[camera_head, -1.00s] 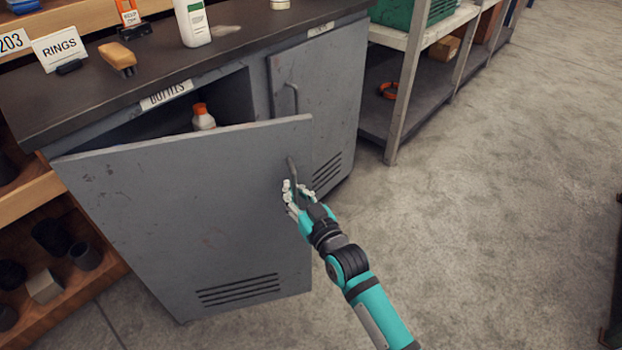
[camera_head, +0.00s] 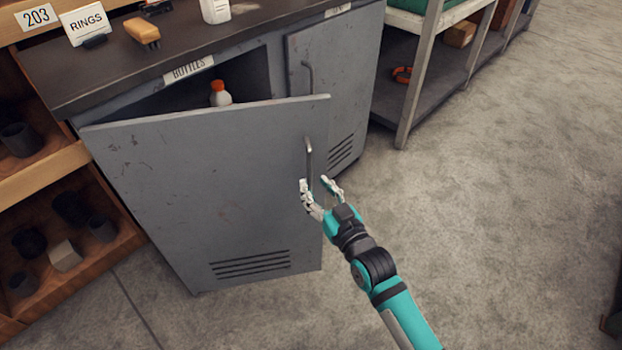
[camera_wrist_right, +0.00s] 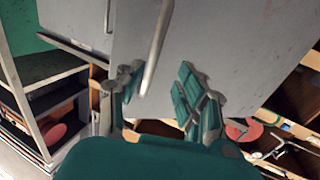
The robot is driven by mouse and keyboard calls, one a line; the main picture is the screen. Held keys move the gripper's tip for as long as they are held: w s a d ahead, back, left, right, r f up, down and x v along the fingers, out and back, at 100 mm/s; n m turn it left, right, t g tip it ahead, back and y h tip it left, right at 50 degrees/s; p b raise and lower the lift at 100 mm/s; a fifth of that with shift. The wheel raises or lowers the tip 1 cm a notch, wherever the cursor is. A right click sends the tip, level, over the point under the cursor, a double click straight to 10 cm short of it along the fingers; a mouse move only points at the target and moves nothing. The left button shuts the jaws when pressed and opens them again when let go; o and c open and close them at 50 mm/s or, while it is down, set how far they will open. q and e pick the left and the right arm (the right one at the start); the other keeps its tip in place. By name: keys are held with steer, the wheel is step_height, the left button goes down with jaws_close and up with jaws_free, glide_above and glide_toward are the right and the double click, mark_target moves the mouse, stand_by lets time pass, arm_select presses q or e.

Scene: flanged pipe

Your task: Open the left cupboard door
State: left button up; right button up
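The left cupboard door (camera_head: 200,190) is grey, with vent slots low down, and stands partly open, swung out from the cabinet. Its bar handle (camera_head: 308,160) is near the free edge. My right gripper (camera_head: 321,183) is open just below and beside the handle, its fingers spread apart. In the right wrist view the handle (camera_wrist_right: 157,50) comes down between the open fingers of my right gripper (camera_wrist_right: 156,85), and they do not close on it. Inside the opening an orange-capped white bottle (camera_head: 221,94) shows. My left gripper is not in view.
The right cupboard door (camera_head: 335,80) is shut. The dark countertop (camera_head: 110,75) holds a RINGS sign, a brush and a white bottle. Wooden shelves (camera_head: 60,160) stand at left, a metal rack (camera_head: 420,75) at right. The floor (camera_head: 480,210) at right is clear.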

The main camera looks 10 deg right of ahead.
steer(key=v, duration=0.8)
steer(key=shift+s+d+r, duration=0.1)
steer(key=shift+s, duration=0.05)
